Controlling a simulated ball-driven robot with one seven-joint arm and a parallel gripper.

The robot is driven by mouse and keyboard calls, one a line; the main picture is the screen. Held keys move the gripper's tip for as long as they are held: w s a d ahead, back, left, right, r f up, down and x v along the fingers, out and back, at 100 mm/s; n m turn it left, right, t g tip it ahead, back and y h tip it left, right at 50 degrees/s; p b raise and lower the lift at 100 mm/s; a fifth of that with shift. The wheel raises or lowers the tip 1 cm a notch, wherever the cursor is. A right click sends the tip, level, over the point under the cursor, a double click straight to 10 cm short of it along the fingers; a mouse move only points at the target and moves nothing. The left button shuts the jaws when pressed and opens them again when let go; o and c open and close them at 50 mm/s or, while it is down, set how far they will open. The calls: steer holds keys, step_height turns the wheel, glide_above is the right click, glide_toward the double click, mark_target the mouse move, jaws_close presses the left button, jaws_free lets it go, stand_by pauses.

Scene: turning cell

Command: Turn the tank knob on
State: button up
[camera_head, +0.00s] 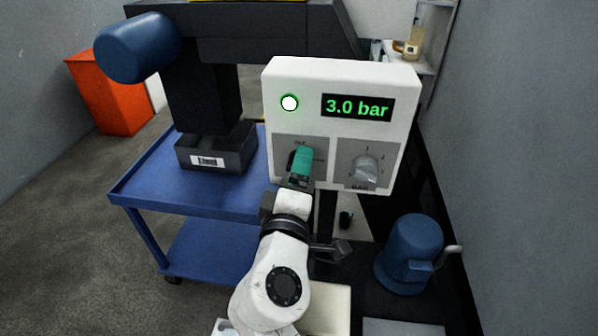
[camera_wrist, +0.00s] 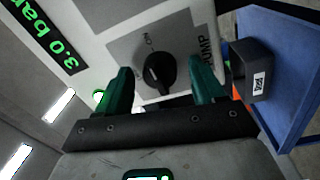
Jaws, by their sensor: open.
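A white control panel (camera_head: 340,75) faces me, with a lit display (camera_head: 357,107) reading 3.0 bar and a glowing green-rimmed lamp (camera_head: 289,103). My gripper (camera_head: 301,162) is in front of the left knob and hides most of it. In the wrist view the black knob (camera_wrist: 160,73) lies between the open green fingers of my gripper (camera_wrist: 161,66), apparently not clamped. Its plate reads PUMP, with ON at one side. A pale mark shows on the knob; its exact setting is unclear. The right knob (camera_head: 366,169) is silver-grey, and its label is too small to read.
A blue cart (camera_head: 190,203) with a dark labelled bin (camera_head: 232,160) stands left of the panel. A blue tank or motor (camera_head: 410,250) with a pipe sits low on the right. A grey wall (camera_head: 520,150) closes the right side. Open floor lies at the left.

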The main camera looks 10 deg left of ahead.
steer(key=s, duration=1)
steer(key=shift+s+a+f, duration=0.2)
steer(key=shift+f, duration=0.15)
